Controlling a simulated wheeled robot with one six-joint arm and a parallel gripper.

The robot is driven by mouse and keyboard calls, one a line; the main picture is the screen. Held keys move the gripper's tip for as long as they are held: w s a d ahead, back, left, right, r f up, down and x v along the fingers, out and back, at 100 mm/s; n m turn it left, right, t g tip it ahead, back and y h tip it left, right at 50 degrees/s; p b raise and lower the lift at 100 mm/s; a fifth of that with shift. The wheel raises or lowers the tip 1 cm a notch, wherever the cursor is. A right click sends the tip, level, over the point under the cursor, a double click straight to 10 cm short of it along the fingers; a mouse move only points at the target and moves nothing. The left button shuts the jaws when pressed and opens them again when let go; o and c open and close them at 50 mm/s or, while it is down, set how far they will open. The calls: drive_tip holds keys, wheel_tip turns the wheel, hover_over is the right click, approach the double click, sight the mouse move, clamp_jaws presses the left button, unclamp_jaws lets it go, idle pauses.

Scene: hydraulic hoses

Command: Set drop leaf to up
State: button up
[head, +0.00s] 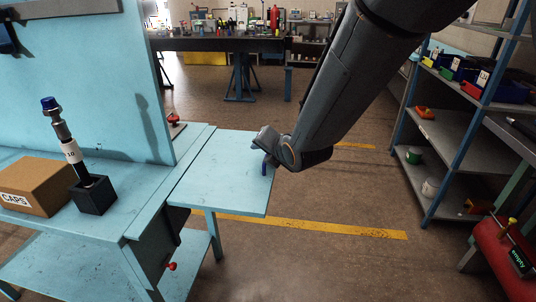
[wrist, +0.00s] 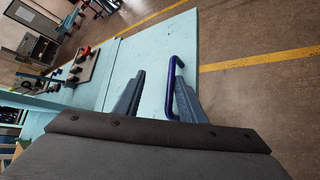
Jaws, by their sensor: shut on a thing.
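The drop leaf (head: 222,172) is a light blue panel at the right end of the light blue bench. It stands out about level with the bench top, and its surface also shows in the wrist view (wrist: 152,62). A dark blue handle (head: 264,168) is at its outer right edge; it also shows in the wrist view (wrist: 172,88). My gripper (head: 262,146) is at this outer edge, shut on the handle. In the wrist view its fingers (wrist: 158,98) stand on either side, the handle against the right one. The leaf's underside is hidden.
On the bench (head: 140,205) stand a CAPS box (head: 38,186) and a black block (head: 93,195) holding an upright hose fitting. A red knob (head: 170,266) is under the bench end. Shelves (head: 460,130) stand at the right. The floor between is clear.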

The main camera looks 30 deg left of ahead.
drive_tip(key=shift+w+d+f, duration=0.15)
drive_tip(key=shift+d, duration=0.15)
idle(0.5)
drive_tip(key=shift+d, duration=0.1)
drive_tip(key=v, duration=0.7)
drive_tip(key=shift+d+b, duration=0.2)
drive_tip(key=shift+b, duration=0.25)
drive_tip(key=w+d+f+m+g+h, duration=0.1)
drive_tip(key=d+f+m+h, duration=0.15)
drive_tip(key=d+m, duration=0.9)
drive_tip(key=d+f+m+g+h, duration=0.15)
drive_tip(key=d+m+h, duration=0.4)
drive_tip(key=d, duration=1.05)
drive_tip(key=s+d+f+m+g+p, duration=0.1)
drive_tip(key=s+d+m+g, duration=0.3)
drive_tip(key=s+d+m, duration=1.1)
drive_tip(key=d+f+m, duration=0.1)
drive_tip(key=d+m, duration=0.2)
drive_tip(key=m, duration=0.1)
drive_tip(key=shift+d+m+g+h, duration=0.25)
drive_tip(key=shift+m+g+h, duration=0.05)
drive_tip(key=shift+g+h, duration=0.1)
